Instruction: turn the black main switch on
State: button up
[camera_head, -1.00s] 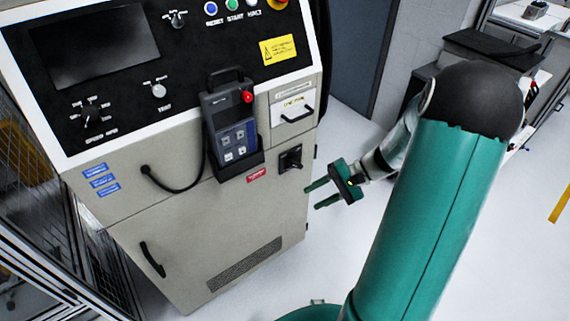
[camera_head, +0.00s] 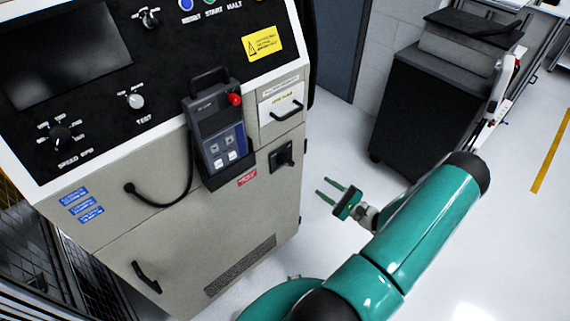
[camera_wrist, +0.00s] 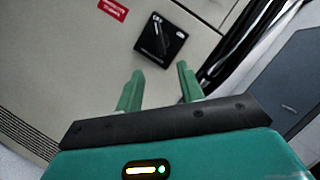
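The black main switch (camera_head: 282,156) is a square black plate with a raised handle on the right part of the beige cabinet front, right of a small red label. In the wrist view the switch (camera_wrist: 160,40) lies beyond my fingertips, with its handle slanted in that picture. My gripper (camera_head: 333,190) is to the right of and below the switch in the head view, apart from it. Its two green fingers are spread and empty, pointing toward the cabinet. They also show in the wrist view (camera_wrist: 160,80). Nothing hides the switch.
A handheld pendant (camera_head: 218,135) with a red button hangs in a holder left of the switch, its cable looping left. A drawer with a handle (camera_head: 286,112) is above the switch. A dark cart (camera_head: 415,120) stands at the right. White floor is clear between cart and cabinet.

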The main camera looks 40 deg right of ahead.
aim_at(290, 164)
jog(key=x, duration=1.3)
jog(key=shift+w+a+r, duration=0.1)
jog(key=shift+w+a, duration=0.05)
jog(key=shift+w, duration=0.05)
grip_shut()
